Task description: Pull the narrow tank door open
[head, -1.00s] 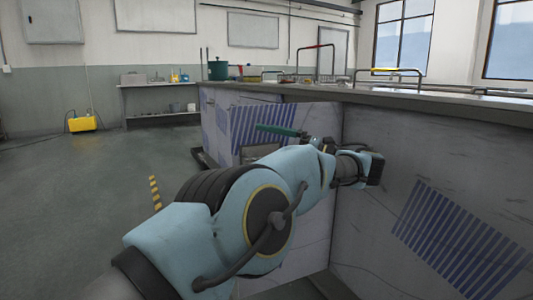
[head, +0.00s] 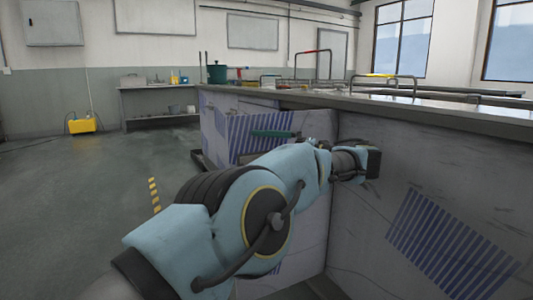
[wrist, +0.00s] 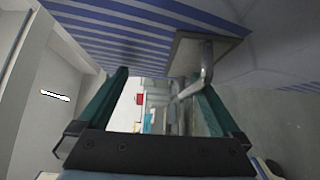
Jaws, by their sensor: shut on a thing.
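The narrow tank door (head: 318,124) is a pale grey panel with blue stripes, standing at an angle to the tank's long grey side (head: 400,150). In the wrist view its striped face (wrist: 130,30) fills the top. A metal handle (wrist: 207,62) on a mounting plate shows there, lying between my gripper's green fingers, close against the right one. My gripper (wrist: 163,82) is shut on this handle. In the head view, a green finger (head: 270,133) shows in front of the door; my arm hides the handle and much of the door's lower part.
The counter top (head: 440,105) runs along the right with metal rails on it. A green pot (head: 217,73) stands at its far end. Open floor (head: 70,210) lies to the left, with a yellow-and-black striped marker (head: 154,193) and a yellow case (head: 83,125) farther back.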

